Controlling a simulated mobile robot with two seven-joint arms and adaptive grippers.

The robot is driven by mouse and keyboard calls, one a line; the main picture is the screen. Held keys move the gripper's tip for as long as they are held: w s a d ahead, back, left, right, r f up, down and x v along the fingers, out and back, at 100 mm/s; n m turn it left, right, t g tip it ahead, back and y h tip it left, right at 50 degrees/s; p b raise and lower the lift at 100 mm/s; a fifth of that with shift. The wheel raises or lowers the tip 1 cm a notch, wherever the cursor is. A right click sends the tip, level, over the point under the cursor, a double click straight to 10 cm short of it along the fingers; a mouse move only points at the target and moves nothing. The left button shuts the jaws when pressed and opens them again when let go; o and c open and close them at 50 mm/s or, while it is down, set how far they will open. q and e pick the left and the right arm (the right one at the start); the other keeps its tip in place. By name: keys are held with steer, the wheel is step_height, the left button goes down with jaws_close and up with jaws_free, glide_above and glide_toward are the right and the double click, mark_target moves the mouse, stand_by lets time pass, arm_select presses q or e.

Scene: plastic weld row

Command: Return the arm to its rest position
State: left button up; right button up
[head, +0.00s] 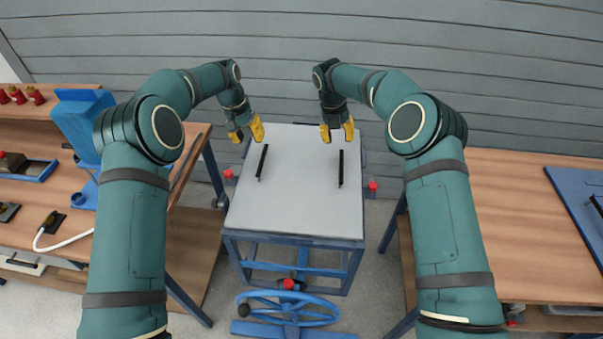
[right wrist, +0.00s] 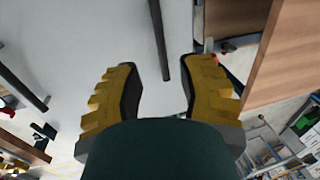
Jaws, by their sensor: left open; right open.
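My left gripper (head: 246,133) is open and empty above the far left part of the grey-topped table (head: 300,205). My right gripper (head: 337,132) is open and empty above the far right part of the same table. In the right wrist view the yellow fingers of my right gripper (right wrist: 160,95) stand apart with nothing between them. A black bar (head: 262,161) lies on the left of the tabletop and another black bar (head: 341,168) on the right. One dark bar (right wrist: 159,40) shows beyond the fingers in the right wrist view.
A wooden bench (head: 30,125) with a blue machine (head: 85,125) stands at the left. Another wooden bench (head: 500,220) with a blue panel (head: 580,205) stands at the right. A grey slatted wall (head: 290,50) is behind. A blue handwheel (head: 290,308) is below the table's front.

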steer(key=shift+a+r, duration=0.1)
steer(key=shift+r, duration=0.4)
